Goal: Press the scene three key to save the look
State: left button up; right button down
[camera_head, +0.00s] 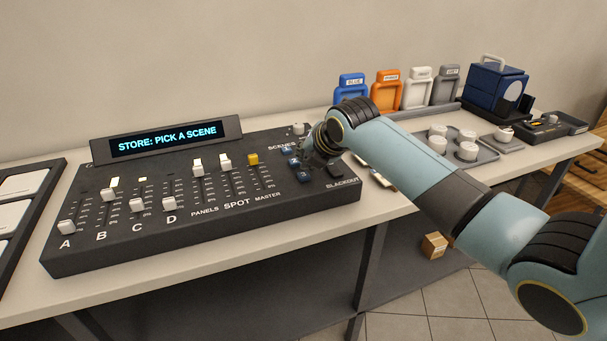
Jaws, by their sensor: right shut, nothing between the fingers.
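The black lighting console (120,240) stands on the table, with slider faders marked A to D, PANELS, SPOT and MASTER. Its display (168,139) reads "STORE: PICK A SCENE". The blue scene keys (303,177) sit in a small group at the console's right, under the SCENES label and partly hidden by my gripper. I cannot read which one is scene three. My right gripper (308,160) is shut and empty, over the scene keys. I cannot tell whether it touches one. My left gripper is not in view.
A BLACKOUT key (335,171) lies just right of the scene keys. Blue (351,88), orange (386,90), white and grey frames stand behind my right arm. A rack (25,200) is at left.

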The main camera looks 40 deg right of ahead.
aim_at(307, 174)
jog(key=shift+f, duration=0.1)
dwell(0.3)
jog(key=shift+f, duration=0.35)
jog(key=shift+f, duration=0.4)
dwell(0.8)
jog(key=shift+r, duration=0.1)
jog(key=shift+r+p, duration=0.8)
notch_tip(307, 174, up, 5)
jog(key=p, duration=0.5)
jog(key=shift+f, duration=0.1)
